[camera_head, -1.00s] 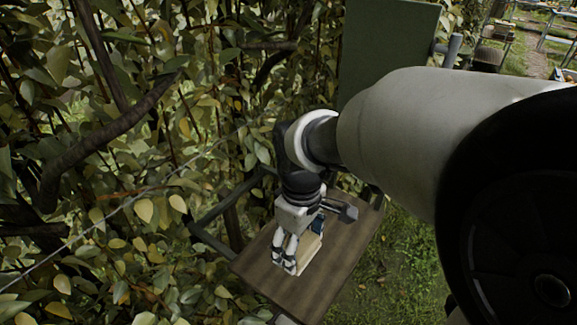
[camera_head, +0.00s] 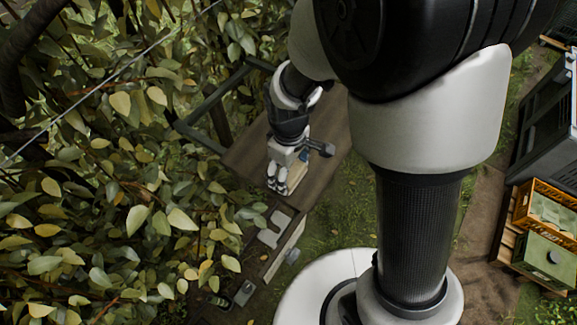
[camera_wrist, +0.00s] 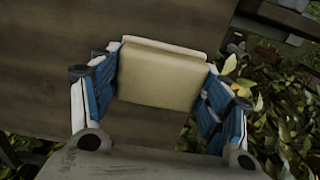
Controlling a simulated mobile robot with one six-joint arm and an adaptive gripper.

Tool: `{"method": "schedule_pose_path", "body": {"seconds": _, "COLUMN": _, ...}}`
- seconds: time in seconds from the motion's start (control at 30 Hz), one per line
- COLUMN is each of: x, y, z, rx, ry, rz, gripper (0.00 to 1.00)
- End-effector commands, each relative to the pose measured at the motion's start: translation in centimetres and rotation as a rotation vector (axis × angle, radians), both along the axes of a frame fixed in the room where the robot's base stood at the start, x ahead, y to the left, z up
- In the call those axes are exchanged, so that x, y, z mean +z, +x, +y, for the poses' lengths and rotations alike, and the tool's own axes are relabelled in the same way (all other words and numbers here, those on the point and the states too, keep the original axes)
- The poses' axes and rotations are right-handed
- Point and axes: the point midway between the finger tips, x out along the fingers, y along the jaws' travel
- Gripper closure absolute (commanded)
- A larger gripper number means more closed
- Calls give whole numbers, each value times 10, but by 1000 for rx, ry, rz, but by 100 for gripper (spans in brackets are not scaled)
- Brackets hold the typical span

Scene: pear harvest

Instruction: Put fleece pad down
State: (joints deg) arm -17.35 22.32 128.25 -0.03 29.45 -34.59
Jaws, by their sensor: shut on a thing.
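The fleece pad (camera_wrist: 158,78) is a beige block with a paler edge along its far side. In the wrist view it sits between the blue-lined fingers of my gripper (camera_wrist: 162,76), which is shut on it. In the head view my gripper (camera_head: 278,187) points down over the brown wooden table (camera_head: 247,158), with the pad (camera_head: 301,186) partly hidden behind its fingers. The pad is at or just above the tabletop; I cannot tell whether it touches. The board (camera_wrist: 50,60) also fills much of the wrist view.
Leafy branches (camera_head: 140,180) crowd the left, close to the table. A dark metal frame (camera_head: 215,98) edges the table's far left. Orange (camera_head: 545,208) and green (camera_head: 545,258) crates stand at the right. Bare tabletop lies around the pad.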

Motion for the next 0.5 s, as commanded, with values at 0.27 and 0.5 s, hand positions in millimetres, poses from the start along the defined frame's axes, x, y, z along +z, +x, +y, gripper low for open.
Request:
{"method": "schedule_pose_path", "body": {"seconds": 0.27, "x": -1, "y": 0, "z": 0, "rx": 0, "ry": 1, "rz": -1, "gripper": 53}}
{"method": "schedule_pose_path", "body": {"seconds": 0.5, "x": -2, "y": 0, "z": 0, "rx": 0, "ry": 0, "rz": 0, "gripper": 20}}
